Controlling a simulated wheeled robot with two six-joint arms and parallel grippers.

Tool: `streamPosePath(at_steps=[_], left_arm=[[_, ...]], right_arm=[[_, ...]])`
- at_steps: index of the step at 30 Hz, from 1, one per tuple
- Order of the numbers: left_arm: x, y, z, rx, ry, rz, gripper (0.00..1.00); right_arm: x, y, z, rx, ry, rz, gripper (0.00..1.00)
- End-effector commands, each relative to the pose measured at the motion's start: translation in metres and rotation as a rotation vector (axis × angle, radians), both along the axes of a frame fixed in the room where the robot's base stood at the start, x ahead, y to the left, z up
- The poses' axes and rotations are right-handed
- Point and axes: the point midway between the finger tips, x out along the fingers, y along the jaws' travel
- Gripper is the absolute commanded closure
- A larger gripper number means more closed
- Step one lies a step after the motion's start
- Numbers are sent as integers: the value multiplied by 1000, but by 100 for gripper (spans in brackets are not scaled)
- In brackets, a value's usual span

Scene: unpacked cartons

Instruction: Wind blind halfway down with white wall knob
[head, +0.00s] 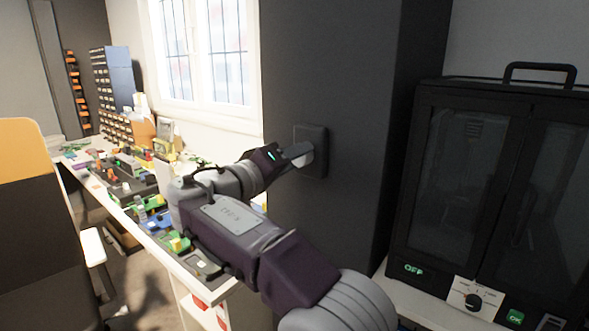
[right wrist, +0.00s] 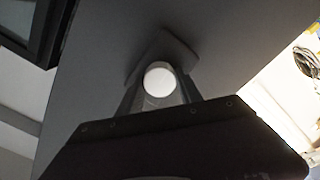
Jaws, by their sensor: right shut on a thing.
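The white knob (right wrist: 159,80) sits on a dark square plate (head: 318,138) on the side of a dark grey wall section. In the head view the knob (head: 307,152) shows only partly behind my gripper. My right gripper (head: 301,153) is at the plate, shut on the knob. In the right wrist view my right gripper's fingers (right wrist: 159,90) lie on either side of the knob's round white face. The window (head: 207,55) shows at the back with bright panes; no lowered blind can be made out on it. My left gripper is not in view.
A long white workbench (head: 190,270) crowded with small coloured parts runs below the window. A black cabinet (head: 490,180) with glass doors and a front dial stands at right. A chair (head: 30,160) with a yellow-topped back is at left.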

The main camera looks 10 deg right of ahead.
Motion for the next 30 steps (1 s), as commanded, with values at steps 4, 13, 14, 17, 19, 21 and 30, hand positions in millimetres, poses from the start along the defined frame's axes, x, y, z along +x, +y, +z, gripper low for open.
streamPosePath(at_steps=[4, 13, 14, 17, 19, 21, 30], left_arm=[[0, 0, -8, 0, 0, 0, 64], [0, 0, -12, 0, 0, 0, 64], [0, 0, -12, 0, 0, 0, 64], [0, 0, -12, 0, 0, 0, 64], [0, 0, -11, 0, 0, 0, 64], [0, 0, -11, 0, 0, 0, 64], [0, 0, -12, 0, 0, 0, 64]], right_arm=[[0, -1, 3, 33, -57, 1, 98], [0, -1, 5, 65, -98, 1, 98], [0, -1, 5, 66, -98, 2, 98], [0, -1, 5, 67, -100, 2, 98], [0, -1, 5, 67, -100, 2, 98], [0, -1, 5, 67, -99, 2, 98], [0, -1, 4, 67, -96, 1, 36]])
